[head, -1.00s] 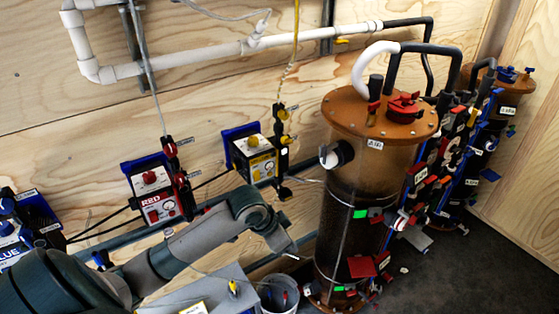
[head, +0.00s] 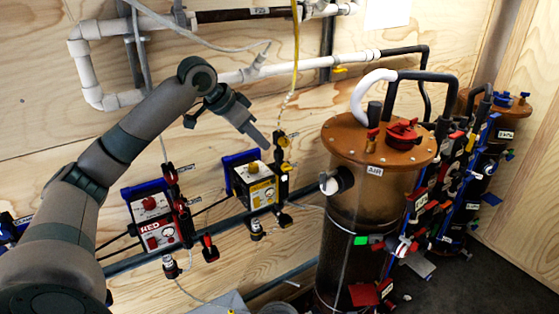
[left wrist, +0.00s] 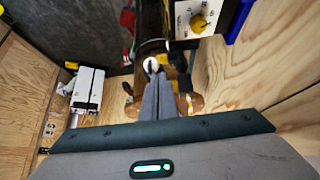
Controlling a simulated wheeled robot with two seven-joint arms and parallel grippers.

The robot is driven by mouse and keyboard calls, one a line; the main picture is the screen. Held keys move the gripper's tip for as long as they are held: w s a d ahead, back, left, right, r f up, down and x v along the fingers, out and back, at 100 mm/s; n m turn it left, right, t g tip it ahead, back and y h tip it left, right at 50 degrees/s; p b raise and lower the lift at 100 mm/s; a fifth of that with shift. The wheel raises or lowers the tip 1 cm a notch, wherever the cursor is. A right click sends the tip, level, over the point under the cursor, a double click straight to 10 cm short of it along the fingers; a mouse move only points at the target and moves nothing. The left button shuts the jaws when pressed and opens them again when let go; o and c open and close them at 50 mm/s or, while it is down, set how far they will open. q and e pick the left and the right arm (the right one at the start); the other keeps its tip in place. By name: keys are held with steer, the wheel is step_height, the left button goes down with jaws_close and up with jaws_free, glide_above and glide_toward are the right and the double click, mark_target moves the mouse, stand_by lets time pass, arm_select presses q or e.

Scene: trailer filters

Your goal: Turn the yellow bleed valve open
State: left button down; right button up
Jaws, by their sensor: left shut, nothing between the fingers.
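The yellow-labelled control box (head: 256,186) hangs on the plywood wall with a yellow knob on top. Black fittings with yellow handles (head: 282,141) stand along its right side; which one is the bleed valve I cannot tell for sure. My left gripper (head: 261,141) is shut and empty, just above the box and left of the upper yellow handle, apparently apart from it. In the left wrist view its closed fingers (left wrist: 158,95) point toward dark fittings, with a yellow part partly hidden behind them. The box's yellow knob (left wrist: 199,24) shows at the top. My right gripper is not in view.
A red-labelled box (head: 155,221) hangs left of the yellow one. A brown-topped filter column (head: 378,142) stands to the right. A yellow hose (head: 294,70) hangs above the fittings, and a white pipe (head: 222,78) crosses the wall behind my arm.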

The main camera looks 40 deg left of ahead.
arm_select(q)
steer(key=shift+w+d+f, duration=0.1)
steer(key=p, duration=0.5)
glide_toward(286, 168)
steer(key=x, duration=0.4)
steer(key=shift+w+d+f, duration=0.2)
steer(key=shift+w+d, duration=0.05)
steer(key=shift+w+f, duration=0.25)
steer(key=shift+f, duration=0.2)
steer(key=shift+f+b, duration=0.1)
steer(key=shift+b, duration=0.2)
